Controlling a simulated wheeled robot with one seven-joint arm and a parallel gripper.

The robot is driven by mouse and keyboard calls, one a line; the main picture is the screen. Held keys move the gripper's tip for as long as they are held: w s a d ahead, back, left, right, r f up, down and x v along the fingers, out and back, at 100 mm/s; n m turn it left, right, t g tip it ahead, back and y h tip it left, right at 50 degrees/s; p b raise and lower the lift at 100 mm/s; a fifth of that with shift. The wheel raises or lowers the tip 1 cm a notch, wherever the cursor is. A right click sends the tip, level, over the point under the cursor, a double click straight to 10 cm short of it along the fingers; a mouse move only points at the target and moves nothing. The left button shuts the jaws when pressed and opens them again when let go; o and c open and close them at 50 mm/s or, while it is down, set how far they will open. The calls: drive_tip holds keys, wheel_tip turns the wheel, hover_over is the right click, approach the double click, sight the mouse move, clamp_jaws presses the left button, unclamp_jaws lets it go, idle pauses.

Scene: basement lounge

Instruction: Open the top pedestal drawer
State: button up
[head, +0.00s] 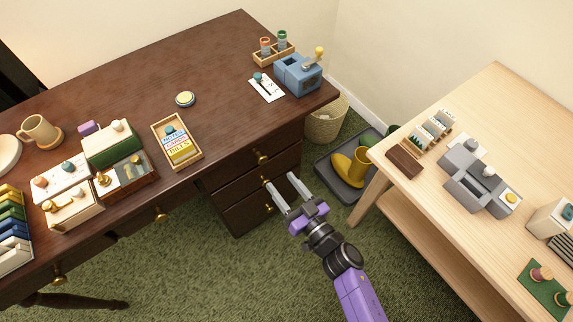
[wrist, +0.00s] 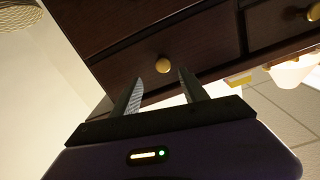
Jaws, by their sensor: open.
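The dark wood desk (head: 215,90) has a pedestal of stacked drawers at its right end. The top pedestal drawer (head: 282,151) appears shut, with a round brass knob (head: 261,157) on its front. A second brass knob (head: 267,182) is on the drawer below, close to my left fingertip in the picture. My gripper (head: 280,186) is open and empty, in front of the pedestal with its fingers toward the drawer fronts. In the wrist view a brass knob (wrist: 162,65) shows between my fingers (wrist: 160,88), beyond the tips; contact is not visible.
A wicker basket (head: 326,122) and a grey tray (head: 329,176) with yellow boots (head: 350,168) stand right of the pedestal. A pale wood table (head: 455,215) is at the right. Several small objects, including a blue device (head: 299,75), are on the desk. Green carpet (head: 220,275) is clear in front.

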sight(263, 162)
drive_tip(key=shift+m, duration=0.4)
drive_tip(key=shift+a+r+b+x, duration=0.1)
drive_tip(key=shift+b+x, duration=0.5)
drive_tip(key=shift+x, duration=1.35)
drive_tip(key=shift+a+r+b+x, duration=0.15)
drive_tip(key=shift+b+x, duration=0.45)
drive_tip(key=shift+x, duration=1.35)
drive_tip(key=shift+s, duration=0.15)
clamp_jaws()
